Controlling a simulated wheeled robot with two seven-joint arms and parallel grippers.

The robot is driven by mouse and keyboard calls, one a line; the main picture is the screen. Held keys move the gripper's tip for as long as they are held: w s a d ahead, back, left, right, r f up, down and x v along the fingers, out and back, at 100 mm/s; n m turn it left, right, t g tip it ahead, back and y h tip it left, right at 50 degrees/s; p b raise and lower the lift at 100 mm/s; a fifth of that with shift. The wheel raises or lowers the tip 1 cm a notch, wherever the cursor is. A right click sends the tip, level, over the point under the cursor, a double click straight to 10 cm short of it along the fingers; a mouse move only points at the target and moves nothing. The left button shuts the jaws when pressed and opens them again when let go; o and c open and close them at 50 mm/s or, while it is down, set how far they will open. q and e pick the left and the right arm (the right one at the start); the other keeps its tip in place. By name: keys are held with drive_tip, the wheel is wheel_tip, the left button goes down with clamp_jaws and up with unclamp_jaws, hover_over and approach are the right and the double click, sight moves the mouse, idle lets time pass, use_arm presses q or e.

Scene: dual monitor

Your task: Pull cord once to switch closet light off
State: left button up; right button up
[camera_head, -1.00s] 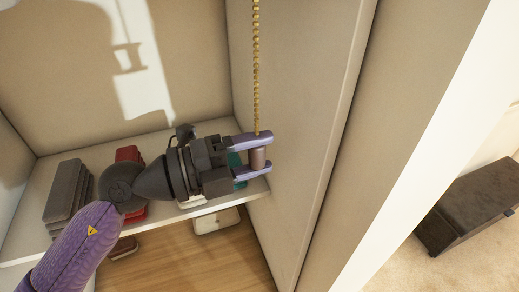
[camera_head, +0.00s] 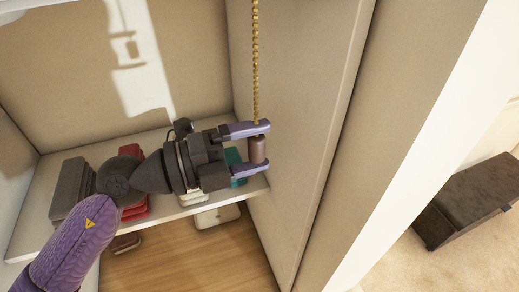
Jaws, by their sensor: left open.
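The cord is a gold beaded chain (camera_head: 256,60) that hangs from above the top of the view. A brown cylindrical pull (camera_head: 258,150) is at its lower end. My left gripper (camera_head: 265,147) is open, with one purple finger above the pull and one below it in the picture. The pull shows between the two fingers. I cannot tell whether either finger touches it. The light itself is not in view. My right gripper is not in view.
A white shelf (camera_head: 165,212) carries grey folded items (camera_head: 70,187), red items (camera_head: 135,207) and a teal item (camera_head: 234,165). The closet side wall (camera_head: 300,110) stands close to the right of the cord. A dark bench (camera_head: 470,200) is on the carpet at right.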

use_arm(q)
drive_tip(key=b+v, duration=0.3)
drive_tip(key=v, duration=0.4)
drive_tip(key=shift+a+b, duration=0.3)
